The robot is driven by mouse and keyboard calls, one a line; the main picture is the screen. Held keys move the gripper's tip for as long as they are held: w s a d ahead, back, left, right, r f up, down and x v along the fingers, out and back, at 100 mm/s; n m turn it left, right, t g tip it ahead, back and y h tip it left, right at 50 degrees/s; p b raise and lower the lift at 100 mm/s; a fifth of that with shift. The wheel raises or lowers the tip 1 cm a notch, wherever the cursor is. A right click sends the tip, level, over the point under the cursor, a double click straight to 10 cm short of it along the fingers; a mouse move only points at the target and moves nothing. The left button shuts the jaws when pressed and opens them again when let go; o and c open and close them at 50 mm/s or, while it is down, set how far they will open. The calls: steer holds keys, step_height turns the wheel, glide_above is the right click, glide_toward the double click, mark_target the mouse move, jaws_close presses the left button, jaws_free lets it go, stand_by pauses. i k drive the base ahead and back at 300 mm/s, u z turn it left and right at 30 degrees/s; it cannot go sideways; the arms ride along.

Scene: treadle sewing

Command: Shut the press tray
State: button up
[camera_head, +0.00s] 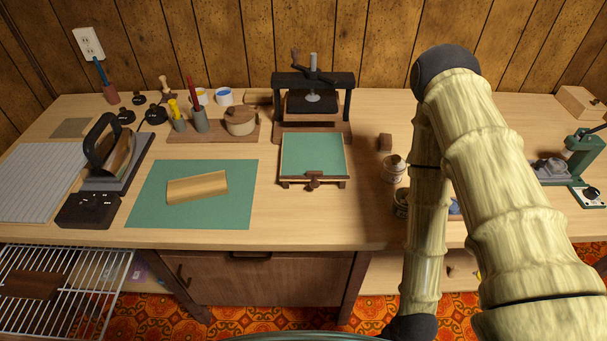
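The press (312,82) stands at the back middle of the workbench, with a black frame, a central screw and a handle on top. Its tray (313,153) has a green surface and is slid out towards the front, flat over the bench. A small brown knob (313,180) sits at the middle of the tray's front edge. My arm rises at the right side of the picture and bends down towards the front. My gripper is not in view, so its state is hidden.
A wooden holder (185,134) with tools is behind left. The bench strip before the tray is clear.

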mark_target(314, 158)
steer(key=u, duration=0.2)
steer(key=k, duration=0.9)
steer(key=z, duration=0.2)
